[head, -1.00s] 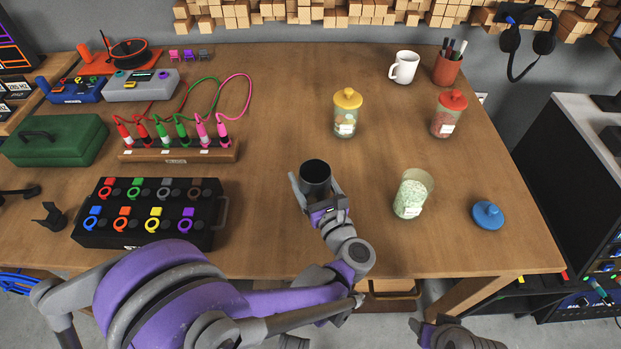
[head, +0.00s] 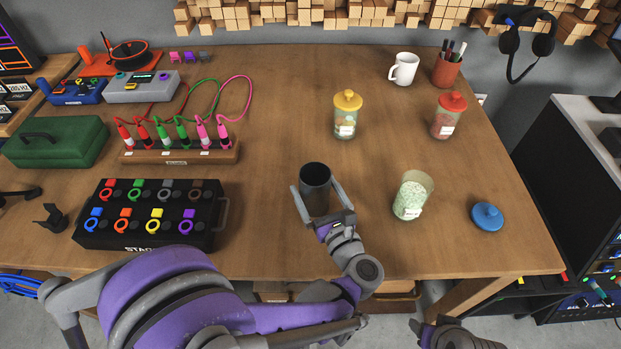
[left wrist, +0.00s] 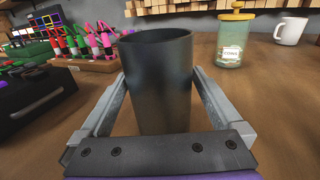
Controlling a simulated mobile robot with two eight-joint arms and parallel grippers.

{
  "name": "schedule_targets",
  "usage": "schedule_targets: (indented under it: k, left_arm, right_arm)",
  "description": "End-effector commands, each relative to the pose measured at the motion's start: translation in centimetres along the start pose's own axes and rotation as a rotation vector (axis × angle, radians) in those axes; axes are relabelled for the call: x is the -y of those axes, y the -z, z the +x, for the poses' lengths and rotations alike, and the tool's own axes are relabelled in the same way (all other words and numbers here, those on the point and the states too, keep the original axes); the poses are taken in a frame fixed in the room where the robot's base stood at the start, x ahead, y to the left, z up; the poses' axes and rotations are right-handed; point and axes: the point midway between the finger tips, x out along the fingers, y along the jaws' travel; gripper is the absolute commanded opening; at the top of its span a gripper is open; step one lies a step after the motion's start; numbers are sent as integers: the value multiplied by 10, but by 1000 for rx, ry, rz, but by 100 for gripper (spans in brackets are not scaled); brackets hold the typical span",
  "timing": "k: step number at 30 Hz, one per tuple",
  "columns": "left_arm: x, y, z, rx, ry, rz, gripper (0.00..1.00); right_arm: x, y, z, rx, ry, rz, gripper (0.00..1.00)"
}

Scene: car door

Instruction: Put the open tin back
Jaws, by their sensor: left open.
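The open tin (head: 315,192) is a dark grey cylinder with no lid. It stands upright on the wooden table, near the front edge in the middle. My left gripper (head: 318,190) is open, with one finger on each side of the tin and its palm on the near side. In the left wrist view the tin (left wrist: 158,85) fills the middle between the two spread fingers (left wrist: 158,82); its base is hidden behind the palm. My right gripper (head: 436,330) shows only partly at the bottom edge, away from the table things; its jaws are unclear.
An open jar of green-white contents (head: 410,198) stands right of the tin, with a blue lid (head: 487,216) beyond it. Yellow-lidded (head: 346,118) and red-lidded (head: 448,118) jars stand behind. A black switch box (head: 150,215) is at left.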

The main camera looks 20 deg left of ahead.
Motion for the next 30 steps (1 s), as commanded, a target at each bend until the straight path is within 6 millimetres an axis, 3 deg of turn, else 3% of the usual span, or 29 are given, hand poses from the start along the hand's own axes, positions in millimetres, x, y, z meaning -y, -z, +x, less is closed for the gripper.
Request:
schedule_targets:
  k: [6, 12, 30]
  left_arm:
    - [2, 0, -50, -1, 6, -1, 100]
    - [1, 0, -79, -1, 3, -1, 100]
    - [0, 0, -87, 0, 0, 1, 100]
  right_arm:
    - [0, 1, -4, -2, 0, 0, 60]
    - [0, 2, -6, -2, 0, 0, 60]
    - [0, 2, -6, -2, 0, 0, 60]
